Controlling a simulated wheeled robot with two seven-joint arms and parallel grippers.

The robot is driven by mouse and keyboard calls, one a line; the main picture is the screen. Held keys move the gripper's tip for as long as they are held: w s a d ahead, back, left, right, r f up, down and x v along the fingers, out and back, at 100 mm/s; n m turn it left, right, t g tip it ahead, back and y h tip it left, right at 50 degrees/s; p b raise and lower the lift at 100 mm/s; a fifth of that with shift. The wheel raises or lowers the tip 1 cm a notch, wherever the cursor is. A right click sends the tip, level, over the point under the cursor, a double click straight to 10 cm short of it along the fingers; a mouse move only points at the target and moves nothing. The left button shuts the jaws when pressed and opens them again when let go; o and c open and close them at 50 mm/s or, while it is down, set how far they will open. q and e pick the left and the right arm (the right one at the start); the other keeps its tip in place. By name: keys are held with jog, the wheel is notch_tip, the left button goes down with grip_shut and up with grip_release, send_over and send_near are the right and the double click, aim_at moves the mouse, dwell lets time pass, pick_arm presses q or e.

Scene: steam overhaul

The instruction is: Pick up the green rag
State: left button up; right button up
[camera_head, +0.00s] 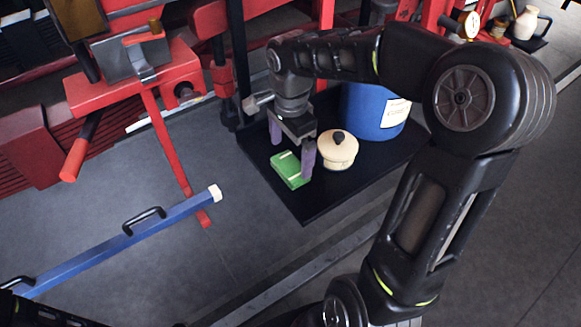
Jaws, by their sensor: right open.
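The green rag (288,171) is a small folded pad with a pale stripe, lying on a black tray (318,206) on the floor. My right gripper (292,158) points down over the rag, its purple fingers spread apart. One finger is beside the rag's right end and the other is above and left of its far edge. I cannot tell whether the fingers touch it. Nothing is held. My left gripper is not seen; only a dark bit of arm shows at the bottom left corner.
A cream pot with a dark knob (338,152) stands right of the rag, close to my right finger. A blue drum (373,112) stands behind it. A blue bar with black handles (120,243) lies at left, near a red stand (135,78).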

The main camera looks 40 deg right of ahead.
aim_at(290, 165)
jog(key=shift+w+f+p, duration=0.15)
jog(key=shift+f+p, duration=0.55)
jog(key=shift+f, duration=1.85)
jog(key=c, duration=1.2)
